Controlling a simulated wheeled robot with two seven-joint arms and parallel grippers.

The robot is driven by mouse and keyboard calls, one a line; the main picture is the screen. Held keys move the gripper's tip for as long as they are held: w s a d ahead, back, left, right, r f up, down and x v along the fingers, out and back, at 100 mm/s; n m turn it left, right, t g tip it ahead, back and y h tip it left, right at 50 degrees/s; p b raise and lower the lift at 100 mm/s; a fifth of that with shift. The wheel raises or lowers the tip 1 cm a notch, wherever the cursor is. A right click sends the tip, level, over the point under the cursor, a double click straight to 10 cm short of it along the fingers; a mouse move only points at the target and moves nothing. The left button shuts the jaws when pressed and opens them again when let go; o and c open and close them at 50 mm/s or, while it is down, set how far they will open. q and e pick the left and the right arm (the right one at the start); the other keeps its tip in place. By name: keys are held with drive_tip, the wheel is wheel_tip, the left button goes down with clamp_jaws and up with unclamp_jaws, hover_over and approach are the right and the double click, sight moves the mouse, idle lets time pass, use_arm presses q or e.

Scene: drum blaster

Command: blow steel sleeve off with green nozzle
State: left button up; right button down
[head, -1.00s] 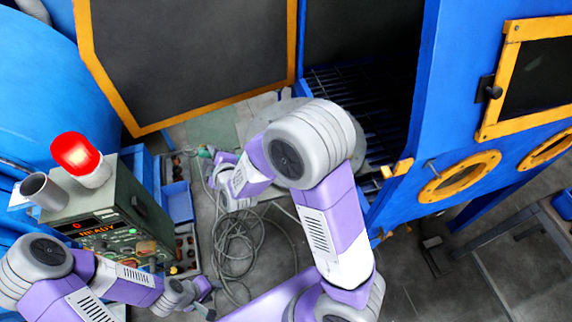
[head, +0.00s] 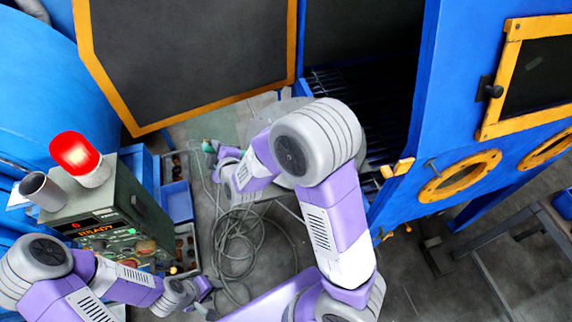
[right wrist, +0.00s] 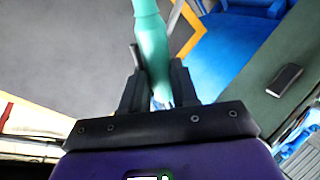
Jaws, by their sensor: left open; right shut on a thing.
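The green nozzle (right wrist: 152,45) is held upright in the picture between the fingers of my right gripper (right wrist: 157,90) in the right wrist view. In the head view its green end (head: 209,146) shows small beside the right gripper (head: 222,155), right of the control box. A grey steel sleeve (head: 42,191), open at the top, sits tilted on top of the green control box (head: 128,212), beside a lit red beacon (head: 75,154). The right gripper is apart from the sleeve. My left gripper (head: 203,292) is open, low in front of the box; its fingertips are hard to make out.
A blue cabinet with an open dark door (head: 190,60) edged in yellow stands behind. Blue bins (head: 178,200) with small parts lie right of the box. A coiled grey hose (head: 240,240) lies on the floor. The box display (head: 98,229) reads READY.

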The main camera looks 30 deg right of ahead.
drive_tip(key=shift+w, duration=0.1)
drive_tip(key=shift+w+a, duration=0.5)
drive_tip(key=shift+w, duration=0.15)
idle(0.4)
drive_tip(key=shift+s+d, duration=0.5)
drive_tip(key=shift+s, duration=0.25)
drive_tip(key=shift+a, duration=0.15)
drive_tip(key=shift+s+a, duration=0.45)
drive_tip(key=shift+a, duration=0.15)
